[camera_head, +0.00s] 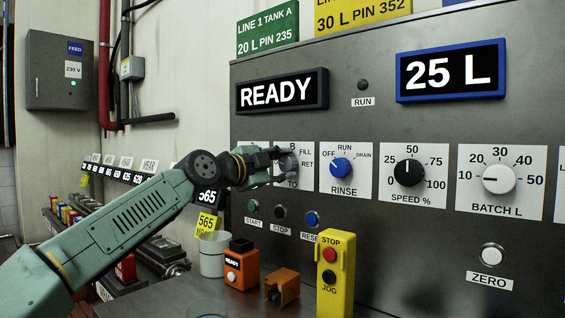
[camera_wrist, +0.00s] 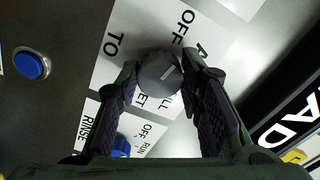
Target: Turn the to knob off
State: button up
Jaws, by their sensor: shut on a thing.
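The TO knob (camera_wrist: 157,76) is a round grey knob on a white label plate (camera_wrist: 122,45) of the panel. A, FILL, RET and OFF lettering surrounds it, partly hidden. My gripper (camera_wrist: 161,70) is shut on the knob, one finger on each side. In the head view my gripper (camera_head: 276,166) reaches the panel from the left and covers much of the plate, including the OFF lettering.
The blue RINSE knob (camera_head: 341,168) is close on the right. The SPEED knob (camera_head: 408,173) and BATCH knob (camera_head: 498,179) are farther right. Buttons, including the blue one (camera_head: 312,219), lie below. A yellow STOP/JOG box (camera_head: 335,272) and orange boxes (camera_head: 241,266) stand on the bench.

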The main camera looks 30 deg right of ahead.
jog(key=shift+w+r+n+p, duration=0.1)
jog(key=shift+n+p, duration=0.4)
jog(key=shift+n, duration=0.6)
jog(key=o, duration=1.2)
jog(key=shift+c, duration=0.2)
jog(key=v, duration=1.2)
